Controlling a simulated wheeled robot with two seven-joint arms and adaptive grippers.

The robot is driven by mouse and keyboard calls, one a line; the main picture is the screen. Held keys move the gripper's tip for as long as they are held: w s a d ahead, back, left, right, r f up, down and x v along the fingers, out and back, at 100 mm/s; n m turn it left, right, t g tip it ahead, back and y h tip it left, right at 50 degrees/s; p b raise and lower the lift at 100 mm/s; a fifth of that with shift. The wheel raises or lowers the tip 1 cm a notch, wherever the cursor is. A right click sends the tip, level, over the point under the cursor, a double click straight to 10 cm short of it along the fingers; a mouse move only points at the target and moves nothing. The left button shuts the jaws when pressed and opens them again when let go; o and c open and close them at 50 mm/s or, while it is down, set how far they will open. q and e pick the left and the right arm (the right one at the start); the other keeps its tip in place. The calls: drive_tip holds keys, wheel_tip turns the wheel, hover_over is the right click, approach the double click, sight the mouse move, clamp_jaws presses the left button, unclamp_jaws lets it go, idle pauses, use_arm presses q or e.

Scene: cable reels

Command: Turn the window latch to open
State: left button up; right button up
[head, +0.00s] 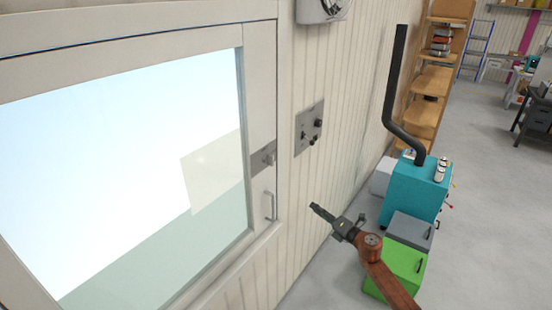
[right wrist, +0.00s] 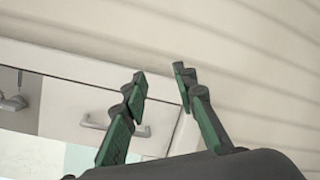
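The window (head: 125,150) fills the left of the head view in a pale frame. Its latch (head: 269,156), a small grey metal piece on a darker plate, sits on the right side of the frame. A bar handle (head: 270,206) is below the latch. My right gripper (head: 320,211) is to the right of the handle and lower than the latch, apart from both. In the right wrist view its fingers (right wrist: 160,76) are spread with nothing between them. The latch (right wrist: 14,100) shows there at the left edge, with the handle (right wrist: 112,126) nearer the fingers. My left gripper is not in view.
A grey switch panel (head: 309,128) is on the ribbed wall right of the window. A teal stove (head: 414,190) with a black pipe, a grey box (head: 410,230) and a green box (head: 408,262) stand on the floor. Open floor lies farther right.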

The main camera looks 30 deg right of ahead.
drive_tip(key=a+r+n+y, duration=0.2)
drive_tip(key=a+r+n, duration=0.15)
drive_tip(key=r, duration=0.55)
drive_tip(key=a+r+n+y, duration=0.25)
drive_tip(key=r+n, duration=0.25)
drive_tip(key=r, duration=0.3)
drive_tip(key=n+y, duration=0.1)
drive_tip(key=n, duration=0.6)
approach(273, 157)
drive_tip(key=w, duration=0.1)
drive_tip(key=shift+g, duration=0.3)
drive_tip(key=x, duration=0.2)
drive_tip(key=p+x, duration=0.1)
drive_tip(key=x, duration=0.1)
drive_tip(key=p+x, duration=0.1)
drive_tip(key=x, duration=0.2)
drive_tip(key=shift+a+r, duration=0.1)
drive_tip(key=shift+r, duration=0.25)
drive_tip(key=shift+w+a+f, duration=0.1)
drive_tip(key=shift+w+f, duration=0.05)
drive_tip(key=shift+w, duration=0.25)
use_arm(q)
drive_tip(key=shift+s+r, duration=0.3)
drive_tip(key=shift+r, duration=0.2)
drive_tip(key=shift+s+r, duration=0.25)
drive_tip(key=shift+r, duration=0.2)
use_arm(e)
drive_tip(key=shift+c, duration=0.2)
